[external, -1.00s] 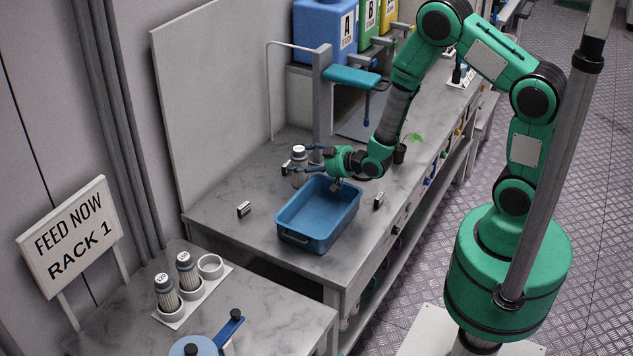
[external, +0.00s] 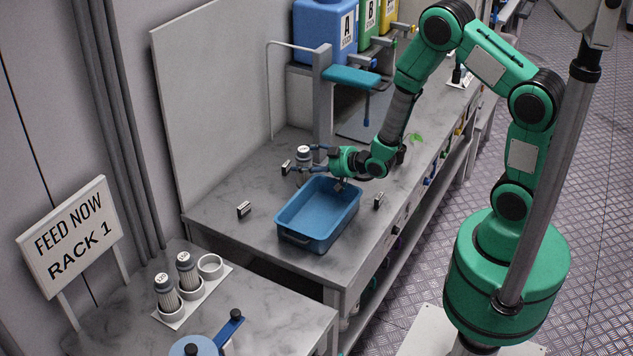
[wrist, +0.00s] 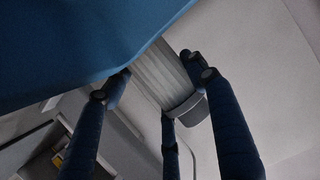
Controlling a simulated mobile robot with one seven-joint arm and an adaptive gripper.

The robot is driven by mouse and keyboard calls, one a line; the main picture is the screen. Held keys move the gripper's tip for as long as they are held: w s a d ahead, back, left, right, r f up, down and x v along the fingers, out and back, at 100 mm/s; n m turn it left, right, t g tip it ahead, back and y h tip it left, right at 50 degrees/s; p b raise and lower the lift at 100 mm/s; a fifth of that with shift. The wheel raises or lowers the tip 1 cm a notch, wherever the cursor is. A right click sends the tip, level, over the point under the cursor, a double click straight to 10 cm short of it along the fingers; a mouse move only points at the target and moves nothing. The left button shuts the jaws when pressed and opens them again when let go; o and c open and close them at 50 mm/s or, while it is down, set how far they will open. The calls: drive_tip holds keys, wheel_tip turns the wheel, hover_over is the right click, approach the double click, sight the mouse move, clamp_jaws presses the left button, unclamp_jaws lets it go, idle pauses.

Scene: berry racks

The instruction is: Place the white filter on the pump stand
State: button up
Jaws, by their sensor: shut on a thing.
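In the wrist view, the fingers of my gripper (wrist: 165,105) close around the filter (wrist: 160,72). The grey cap shows between the fingertips. The filter's lower end is largely hidden in the external view. A grey column (external: 322,105) with a teal arm stands behind my gripper; I cannot tell whether it is the pump stand.
An empty blue tray (external: 283,228) sits close in front of my gripper. Small label blocks (external: 244,210) stand beside it. Two capped filters (external: 188,272) stand in cups on a white plate at lower left, beside an empty cup (external: 210,266). Blue tank A (external: 325,30) is behind.

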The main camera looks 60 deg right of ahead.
sight(306, 147)
wheel_tip(306, 147, up, 11)
drive_tip(key=shift+f, duration=0.1)
drive_tip(key=s+a+n+y, duration=0.2)
drive_tip(key=s+a, duration=0.3)
drive_tip(key=a, duration=0.3)
drive_tip(key=s+a+n+g+y+b, duration=0.15)
drive_tip(key=s+a, duration=0.25)
drive_tip(key=a, duration=0.5)
drive_tip(key=s+a+n+y, duration=0.1)
drive_tip(key=s+a+y, duration=0.2)
drive_tip(key=s+a, duration=0.35)
drive_tip(key=s+a+n+g+y, duration=0.3)
drive_tip(key=s+a+n+y, duration=0.15)
drive_tip(key=s+a, duration=1.05)
wheel_tip(306, 147, down, 14)
drive_tip(key=d+h, duration=0.1)
drive_tip(key=shift+s+d+r, duration=0.15)
drive_tip(key=shift+s+r, duration=0.1)
drive_tip(key=shift+s, duration=0.1)
drive_tip(key=shift+w+b, duration=0.1)
drive_tip(key=shift+b, duration=0.2)
drive_tip(key=w+a+f+b, duration=0.1)
drive_tip(key=w+a, duration=0.8)
drive_tip(key=w, duration=0.3)
drive_tip(key=shift+w+a+f+b, duration=0.25)
drive_tip(key=shift+w+f+b, duration=0.05)
drive_tip(key=shift+w, duration=0.05)
